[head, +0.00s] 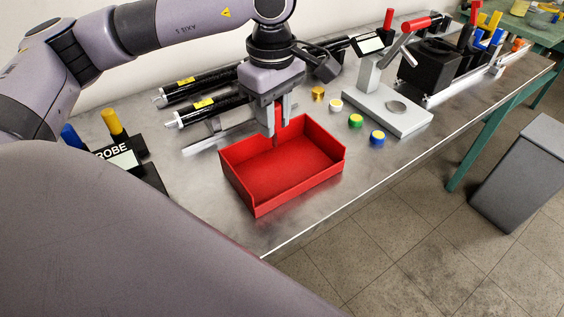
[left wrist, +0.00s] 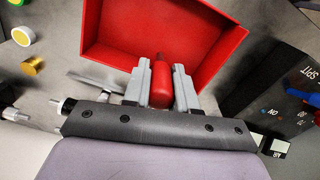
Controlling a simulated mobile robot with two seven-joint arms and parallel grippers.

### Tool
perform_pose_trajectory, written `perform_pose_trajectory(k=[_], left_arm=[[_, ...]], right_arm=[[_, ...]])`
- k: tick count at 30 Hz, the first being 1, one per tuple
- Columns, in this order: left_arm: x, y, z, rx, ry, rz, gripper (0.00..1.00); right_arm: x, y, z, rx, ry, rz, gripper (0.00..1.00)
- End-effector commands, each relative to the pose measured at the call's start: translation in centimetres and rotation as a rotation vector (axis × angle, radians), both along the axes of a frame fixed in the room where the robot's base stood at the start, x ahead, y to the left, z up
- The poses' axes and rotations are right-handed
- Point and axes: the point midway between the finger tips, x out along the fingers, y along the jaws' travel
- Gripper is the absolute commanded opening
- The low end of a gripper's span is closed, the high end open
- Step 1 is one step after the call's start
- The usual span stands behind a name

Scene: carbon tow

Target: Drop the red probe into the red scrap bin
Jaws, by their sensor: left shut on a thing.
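The red scrap bin (head: 285,170) is an open tray on the metal table, in the middle of the head view. It fills the top of the left wrist view (left wrist: 100,30). My left gripper (head: 275,125) points down over the bin's back part. In the left wrist view it is shut on the red probe (left wrist: 161,82), whose thick red handle sits between the fingers and whose thin dark tip points toward the bin. In the head view the probe is mostly hidden by the fingers. Whether the tip touches the bin floor cannot be told. My right gripper is not in view.
A holder labelled PROBE (head: 120,158) stands left of the bin. Black tubes (head: 215,103) lie behind it. Several coloured caps, including a green one (head: 355,121), and a grey scale (head: 385,108) stand to the right. The table's front edge is close to the bin.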

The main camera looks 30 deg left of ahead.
Motion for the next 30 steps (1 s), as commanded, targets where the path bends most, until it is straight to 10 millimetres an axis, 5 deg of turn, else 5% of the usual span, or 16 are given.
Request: perform_pose_trajectory(k=[7, 8, 10, 11, 20, 30], left_arm=[[0.0, 0.0, -0.1, 0.000, -0.001, 0.000, 0.00], [0.0, 0.0, -0.1, 0.000, -0.001, 0.000, 0.30], [0.0, 0.0, -0.1, 0.000, -0.001, 0.000, 0.53], [0.0, 0.0, -0.1, 0.000, -0.001, 0.000, 0.56], [0.0, 0.0, 0.1, 0.000, -0.001, 0.000, 0.56], [0.0, 0.0, 5.0, 0.000, -0.003, 0.000, 0.56]], right_arm=[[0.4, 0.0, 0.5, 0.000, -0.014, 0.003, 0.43], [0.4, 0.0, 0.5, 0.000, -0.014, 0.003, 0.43], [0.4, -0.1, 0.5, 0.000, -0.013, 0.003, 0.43], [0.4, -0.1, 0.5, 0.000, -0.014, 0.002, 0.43], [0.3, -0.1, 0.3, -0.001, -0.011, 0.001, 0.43], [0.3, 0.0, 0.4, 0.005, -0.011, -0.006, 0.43]])
